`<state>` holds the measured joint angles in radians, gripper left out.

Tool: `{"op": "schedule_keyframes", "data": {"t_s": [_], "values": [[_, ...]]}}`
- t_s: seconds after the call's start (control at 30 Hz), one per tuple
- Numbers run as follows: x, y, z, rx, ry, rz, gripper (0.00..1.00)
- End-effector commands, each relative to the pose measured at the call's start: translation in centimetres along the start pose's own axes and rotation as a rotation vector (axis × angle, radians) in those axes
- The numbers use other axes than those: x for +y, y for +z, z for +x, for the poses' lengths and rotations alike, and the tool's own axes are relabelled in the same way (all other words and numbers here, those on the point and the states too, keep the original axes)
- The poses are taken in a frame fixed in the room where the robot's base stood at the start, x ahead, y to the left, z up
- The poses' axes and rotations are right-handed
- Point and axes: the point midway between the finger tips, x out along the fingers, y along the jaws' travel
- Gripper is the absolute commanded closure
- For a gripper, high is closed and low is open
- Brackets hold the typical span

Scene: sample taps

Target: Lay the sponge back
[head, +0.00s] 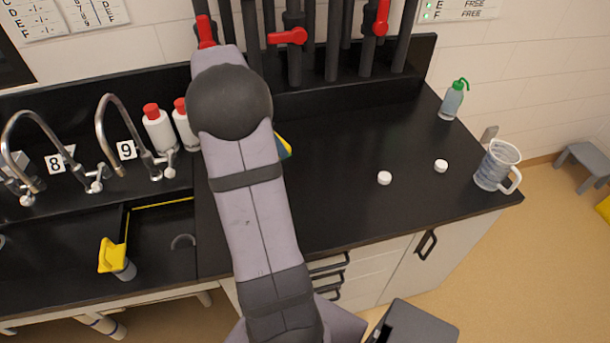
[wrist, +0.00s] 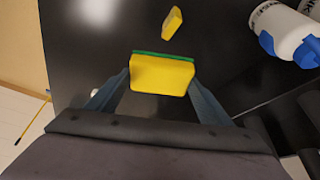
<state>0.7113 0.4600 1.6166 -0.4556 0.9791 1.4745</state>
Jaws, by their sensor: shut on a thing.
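In the wrist view the sponge (wrist: 162,75), a yellow block with a green layer along its far edge, sits between the two blue fingers of my gripper (wrist: 160,84). The fingers are shut on its two short sides. The black worktop (wrist: 105,35) lies beyond it; I cannot tell how high above it the sponge is. In the head view my arm hides the gripper and most of the sponge. Only a small yellow and blue patch shows beside the arm.
A smaller yellow piece (wrist: 172,22), perhaps a reflection, shows beyond the sponge. White red-capped bottles (head: 158,131) stand left of my arm by the taps. Two white caps (head: 384,178), a mug (head: 497,166) and a green-topped bottle (head: 452,100) are on the right. Worktop between is clear.

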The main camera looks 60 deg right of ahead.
Motion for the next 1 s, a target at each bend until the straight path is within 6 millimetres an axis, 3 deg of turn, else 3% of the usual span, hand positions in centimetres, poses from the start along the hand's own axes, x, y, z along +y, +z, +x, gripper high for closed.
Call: {"op": "schedule_keyframes", "data": {"t_s": [0.1,0.2,0.4,0.67,1.0], "values": [[1.5,-3.4,1.9,0.000,0.071,0.170,0.48],[2.5,-5.4,2.8,0.000,0.112,0.270,0.48],[3.7,-7.2,3.5,0.000,0.154,0.370,0.48],[3.9,-7.1,4.2,-0.001,0.162,0.379,0.48],[3.9,-5.2,8.6,-0.001,0.161,0.378,0.48]]}}
